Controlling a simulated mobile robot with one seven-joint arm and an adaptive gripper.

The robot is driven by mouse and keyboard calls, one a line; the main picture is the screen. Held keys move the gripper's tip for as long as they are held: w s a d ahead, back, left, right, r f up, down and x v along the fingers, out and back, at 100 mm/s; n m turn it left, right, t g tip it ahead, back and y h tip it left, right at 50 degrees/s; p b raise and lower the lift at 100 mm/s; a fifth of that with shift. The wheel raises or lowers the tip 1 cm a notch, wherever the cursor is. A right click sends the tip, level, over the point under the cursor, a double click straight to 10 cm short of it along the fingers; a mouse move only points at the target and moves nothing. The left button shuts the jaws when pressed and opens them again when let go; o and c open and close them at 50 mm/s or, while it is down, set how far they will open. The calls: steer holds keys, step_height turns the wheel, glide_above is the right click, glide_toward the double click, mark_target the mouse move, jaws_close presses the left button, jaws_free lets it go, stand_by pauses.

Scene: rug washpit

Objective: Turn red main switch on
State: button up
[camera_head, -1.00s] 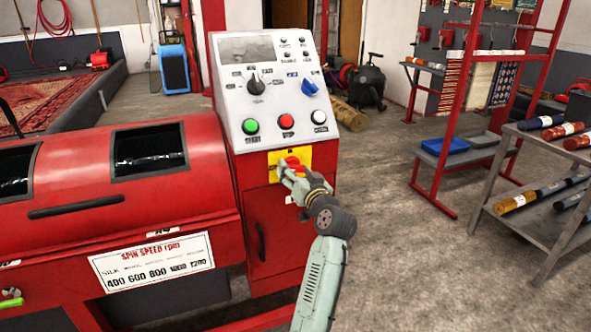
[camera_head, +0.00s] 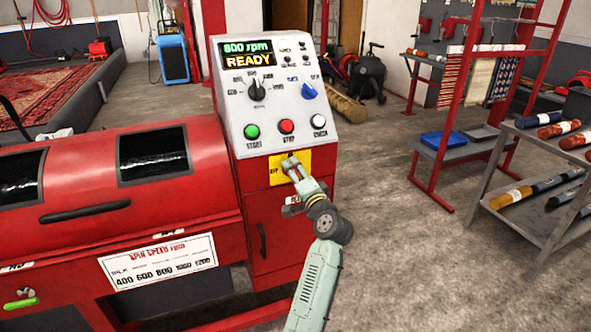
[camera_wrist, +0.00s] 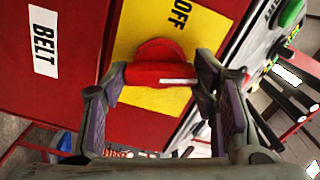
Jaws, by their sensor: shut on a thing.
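The red main switch (camera_wrist: 158,60) shows in the wrist view as a round red knob with a bar handle on a yellow plate (camera_wrist: 185,32) marked OFF. A white line runs along the handle. My gripper (camera_wrist: 160,74) is shut on the handle, one finger at each end. In the head view my gripper (camera_head: 293,167) reaches the yellow plate (camera_head: 331,160) on the machine's front and hides most of the red knob. The display (camera_head: 246,55) on the control panel is lit and reads 800 rpm READY.
The panel above carries a green button (camera_head: 251,131), a red button (camera_head: 286,126), a white button (camera_head: 319,121), a black dial (camera_head: 257,89) and a blue dial (camera_head: 308,91). A rack (camera_head: 545,225) with rolls stands right. The floor between is clear.

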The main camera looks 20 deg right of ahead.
steer(key=shift+m+p, duration=1.15)
steer(key=shift+m, duration=0.85)
steer(key=o, duration=1.2)
steer(key=shift+c, duration=0.2)
steer(key=s, duration=1.2)
steer(key=shift+d, duration=0.2)
steer(key=shift+a, duration=0.1)
